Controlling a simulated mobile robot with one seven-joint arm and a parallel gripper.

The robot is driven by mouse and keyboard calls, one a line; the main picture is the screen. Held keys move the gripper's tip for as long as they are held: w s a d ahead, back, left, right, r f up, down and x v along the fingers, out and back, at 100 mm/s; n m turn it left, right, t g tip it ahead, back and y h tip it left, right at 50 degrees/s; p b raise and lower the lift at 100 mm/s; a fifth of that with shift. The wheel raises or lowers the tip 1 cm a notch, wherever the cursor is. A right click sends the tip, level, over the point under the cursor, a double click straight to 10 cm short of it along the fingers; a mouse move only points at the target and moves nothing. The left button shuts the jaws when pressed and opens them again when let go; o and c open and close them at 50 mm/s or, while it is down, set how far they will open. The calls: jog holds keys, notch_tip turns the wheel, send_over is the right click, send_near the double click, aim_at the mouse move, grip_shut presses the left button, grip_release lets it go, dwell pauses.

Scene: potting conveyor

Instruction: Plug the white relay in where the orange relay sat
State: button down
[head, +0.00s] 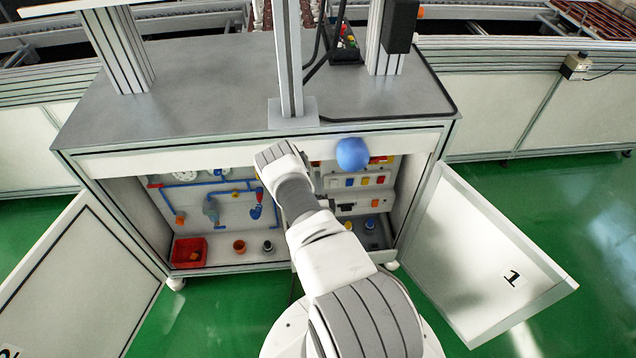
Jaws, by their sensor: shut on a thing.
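My arm reaches up from the bottom of the head view to the open cabinet front, and its end is hidden behind my own links. My gripper and whatever it holds cannot be made out. I cannot pick out the white relay. My arm hides the panel's left part.
A rounded blue thing (352,154) shows before the cabinet's top rail. Cabinet doors stand open at left (85,275) and right (490,255). A post (289,60) rises from the grey top.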

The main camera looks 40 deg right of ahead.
jog(key=shift+b+x, duration=0.65)
jog(key=shift+x, duration=0.65)
jog(key=c, duration=0.6)
grip_release()
jog(key=shift+s+a, duration=0.1)
jog(key=shift+s, duration=0.05)
